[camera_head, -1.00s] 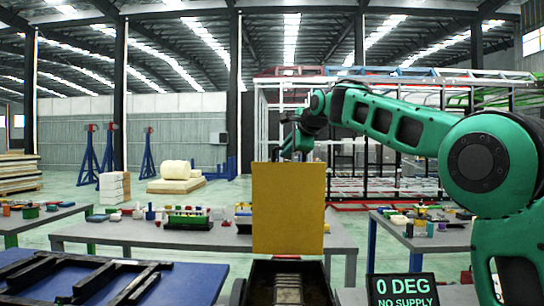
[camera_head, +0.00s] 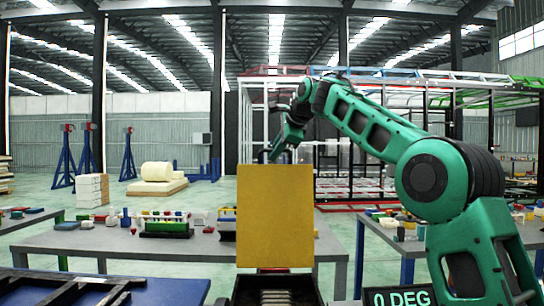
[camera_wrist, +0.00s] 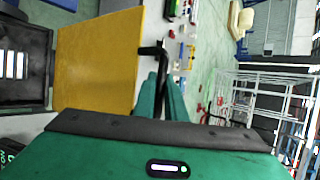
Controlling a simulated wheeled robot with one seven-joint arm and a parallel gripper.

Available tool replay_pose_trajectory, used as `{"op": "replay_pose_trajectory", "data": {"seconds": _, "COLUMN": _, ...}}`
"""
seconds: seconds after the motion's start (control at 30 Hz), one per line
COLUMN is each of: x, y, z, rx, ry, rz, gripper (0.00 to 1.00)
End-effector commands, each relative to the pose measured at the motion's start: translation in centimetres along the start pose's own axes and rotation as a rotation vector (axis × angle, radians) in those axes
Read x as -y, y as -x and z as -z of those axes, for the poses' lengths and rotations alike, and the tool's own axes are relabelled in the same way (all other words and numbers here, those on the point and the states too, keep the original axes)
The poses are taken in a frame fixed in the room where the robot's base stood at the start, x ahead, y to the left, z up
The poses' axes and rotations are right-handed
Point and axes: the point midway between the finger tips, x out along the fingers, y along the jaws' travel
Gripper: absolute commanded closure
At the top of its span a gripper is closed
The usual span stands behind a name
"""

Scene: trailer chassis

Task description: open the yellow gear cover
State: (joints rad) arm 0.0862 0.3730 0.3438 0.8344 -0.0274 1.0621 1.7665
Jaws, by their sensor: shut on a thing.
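The yellow gear cover (camera_head: 275,215) is a flat panel standing about upright above the dark gear housing (camera_head: 247,290) in the head view. In the wrist view the cover (camera_wrist: 95,60) is at the left, beside the open housing (camera_wrist: 28,100). A black handle (camera_wrist: 151,49) sticks out from the cover's edge. My gripper (camera_wrist: 163,92) has its green fingers closed around the handle's dark bar. In the head view my gripper (camera_head: 268,156) is at the cover's top edge, on its far side; its fingertips are partly hidden.
A grey table (camera_head: 195,250) with small colourful parts stands behind the cover. Another table with parts stands at the right. A dark frame (camera_head: 65,290) lies at the lower left. A display reading "0 DEG" (camera_head: 400,298) is at the lower right. Steel racks stand farther back.

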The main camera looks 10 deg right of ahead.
Motion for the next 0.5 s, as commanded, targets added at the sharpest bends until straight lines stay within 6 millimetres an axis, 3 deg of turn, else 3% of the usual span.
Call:
{"op": "replay_pose_trajectory", "data": {"seconds": 0.03, "x": 0.01, "y": -0.13, "z": 0.74, "rx": -0.011, "ry": -0.009, "rz": -0.003, "gripper": 1.00}}
{"op": "replay_pose_trajectory", "data": {"seconds": 0.37, "x": -0.11, "y": -0.27, "z": 0.04, "rx": -0.006, "ry": -0.004, "rz": -0.006, "gripper": 1.00}}
{"op": "replay_pose_trajectory", "data": {"seconds": 0.4, "x": -0.12, "y": -0.27, "z": -0.01, "rx": -0.005, "ry": -0.004, "rz": -0.006, "gripper": 0.80}}
{"op": "replay_pose_trajectory", "data": {"seconds": 0.43, "x": -0.13, "y": -0.27, "z": -0.06, "rx": -0.004, "ry": -0.003, "rz": -0.006, "gripper": 0.73}}
{"op": "replay_pose_trajectory", "data": {"seconds": 0.5, "x": -0.13, "y": -0.25, "z": -0.20, "rx": -0.002, "ry": -0.001, "rz": -0.005, "gripper": 0.71}}
